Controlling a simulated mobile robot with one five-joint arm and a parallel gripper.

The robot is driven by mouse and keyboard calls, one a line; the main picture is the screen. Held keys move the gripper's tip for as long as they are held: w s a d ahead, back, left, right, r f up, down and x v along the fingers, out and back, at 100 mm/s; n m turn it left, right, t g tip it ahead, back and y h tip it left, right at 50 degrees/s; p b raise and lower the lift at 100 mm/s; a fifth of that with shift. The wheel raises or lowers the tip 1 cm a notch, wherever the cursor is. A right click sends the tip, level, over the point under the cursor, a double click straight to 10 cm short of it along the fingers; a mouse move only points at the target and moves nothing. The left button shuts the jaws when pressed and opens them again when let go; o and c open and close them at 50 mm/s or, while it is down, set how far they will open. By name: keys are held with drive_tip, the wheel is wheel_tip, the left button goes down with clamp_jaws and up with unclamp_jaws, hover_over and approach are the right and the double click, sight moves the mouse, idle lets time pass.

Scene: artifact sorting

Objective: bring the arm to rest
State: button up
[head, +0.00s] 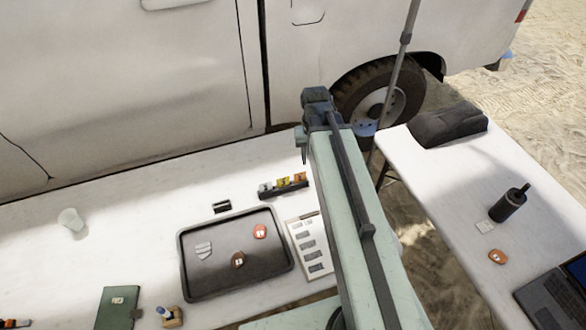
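My pale green arm link rises from the bottom edge to a dark joint at the upper middle of the head view. My gripper does not show; whatever lies beyond the joint is hidden or out of view. A black tray (186,262) lies on the white table left of my arm. In it are a red-orange piece (260,231), a brown piece (238,260) and a grey flat piece (203,250). Another orange piece (497,257) lies on the right-hand table.
A card with grey patches (307,245), coloured blocks (283,186), a green book (117,308) and a cup (71,221) are on the left table (130,215). The right table (450,205) holds a black bottle (508,204) and a laptop (555,303). A white vehicle (130,80) stands behind.

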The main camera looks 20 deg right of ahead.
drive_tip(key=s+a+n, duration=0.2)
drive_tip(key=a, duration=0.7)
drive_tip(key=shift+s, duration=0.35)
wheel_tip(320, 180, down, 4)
drive_tip(key=b, duration=0.3)
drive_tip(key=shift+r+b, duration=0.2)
drive_tip(key=shift+b, duration=0.1)
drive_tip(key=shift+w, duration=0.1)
